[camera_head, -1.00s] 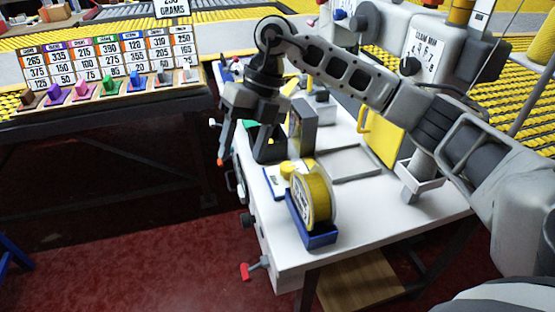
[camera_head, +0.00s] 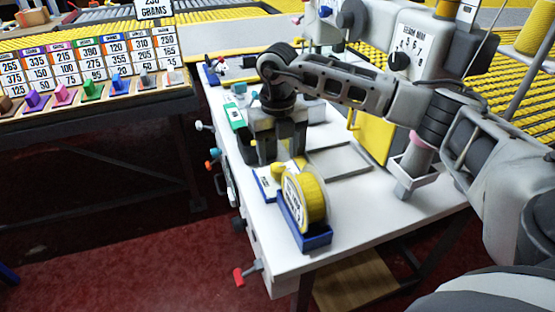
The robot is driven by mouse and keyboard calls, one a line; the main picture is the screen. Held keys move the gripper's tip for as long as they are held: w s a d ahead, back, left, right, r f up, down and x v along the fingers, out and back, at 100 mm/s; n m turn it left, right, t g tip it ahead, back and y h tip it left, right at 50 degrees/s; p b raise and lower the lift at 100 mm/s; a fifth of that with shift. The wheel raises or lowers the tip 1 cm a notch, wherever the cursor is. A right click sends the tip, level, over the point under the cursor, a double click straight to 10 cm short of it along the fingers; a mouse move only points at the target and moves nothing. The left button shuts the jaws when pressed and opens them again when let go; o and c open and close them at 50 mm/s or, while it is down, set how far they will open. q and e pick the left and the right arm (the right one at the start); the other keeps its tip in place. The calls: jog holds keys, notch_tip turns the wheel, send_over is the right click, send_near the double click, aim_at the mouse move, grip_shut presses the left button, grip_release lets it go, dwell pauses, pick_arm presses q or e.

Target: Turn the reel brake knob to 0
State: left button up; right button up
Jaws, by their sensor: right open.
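Several knobs stick out of the white table's (camera_head: 345,215) left side: a pale one (camera_head: 203,126), an orange and teal one (camera_head: 212,160), a dark one (camera_head: 239,225) and a red-ended one (camera_head: 240,276). I can read no label or setting on them, so I cannot tell which is the reel brake knob. A yellow reel (camera_head: 313,197) stands upright in a blue holder (camera_head: 312,238) on the table. My right gripper (camera_head: 274,157) is open, empty and pointing down, behind the reel in this view. My left gripper is out of view.
A machine with a "SEAM MM" dial (camera_head: 398,61) stands at the back right. A yellow panel (camera_head: 372,138) and a grey tray (camera_head: 340,160) are near it. A numbered board (camera_head: 85,62) with coloured blocks stands at left. Dark red floor (camera_head: 150,245) is clear left of the table.

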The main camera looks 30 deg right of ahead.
aim_at(277, 166)
jog(key=shift+f, duration=1.6)
jog(key=c, duration=1)
